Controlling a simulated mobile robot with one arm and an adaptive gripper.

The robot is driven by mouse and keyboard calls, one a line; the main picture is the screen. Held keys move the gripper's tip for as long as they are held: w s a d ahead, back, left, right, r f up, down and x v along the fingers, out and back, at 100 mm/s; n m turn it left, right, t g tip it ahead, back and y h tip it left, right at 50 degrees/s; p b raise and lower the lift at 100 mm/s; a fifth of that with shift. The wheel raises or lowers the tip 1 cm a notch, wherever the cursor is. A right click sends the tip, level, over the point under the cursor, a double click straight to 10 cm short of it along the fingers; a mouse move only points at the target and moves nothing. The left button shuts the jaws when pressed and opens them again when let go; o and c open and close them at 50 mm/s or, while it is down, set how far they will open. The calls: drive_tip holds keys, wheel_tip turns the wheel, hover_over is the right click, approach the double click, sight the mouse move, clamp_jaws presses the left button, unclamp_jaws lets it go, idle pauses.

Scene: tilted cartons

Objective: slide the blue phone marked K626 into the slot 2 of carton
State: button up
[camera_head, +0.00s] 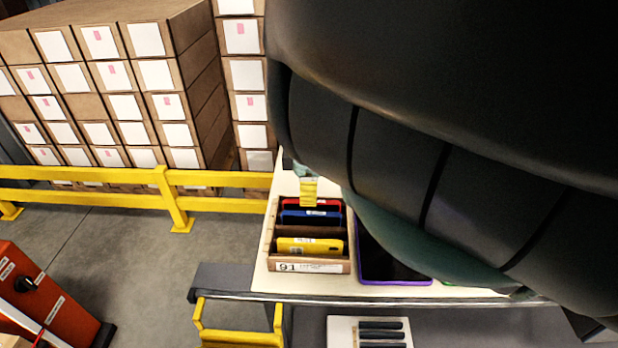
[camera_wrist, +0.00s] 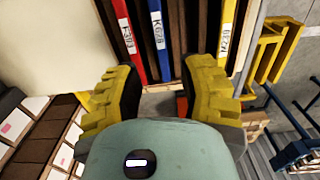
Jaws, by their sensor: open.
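The blue phone (camera_wrist: 161,50), with a white label that seems to read K626, stands on edge in the brown carton (camera_head: 306,266), whose front label reads 91. It also shows in the head view (camera_head: 306,217), next to the red phone (camera_head: 324,204). A yellow phone (camera_head: 310,246) stands near the carton's front. Brown dividers and an empty gap lie between the blue and yellow phones. My gripper (camera_wrist: 165,82) is open and empty over the carton, its yellow fingers apart on either side of the blue phone's line. In the head view only a yellow finger (camera_head: 309,191) shows.
A purple-edged tablet-like device (camera_head: 393,266) lies right of the carton on the pale table (camera_head: 270,285). My dark arm hides the table's right side. Yellow rails (camera_head: 90,190) and stacked boxes (camera_head: 130,80) stand behind; a red machine (camera_head: 40,300) is at left.

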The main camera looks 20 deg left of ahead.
drive_tip(key=shift+s+r, duration=0.15)
drive_tip(key=shift+r, duration=1.6)
drive_tip(key=shift+r, duration=0.15)
wheel_tip(320, 180, up, 7)
drive_tip(key=p, duration=0.7)
drive_tip(key=shift+p, duration=0.3)
drive_tip(key=shift+a, duration=0.1)
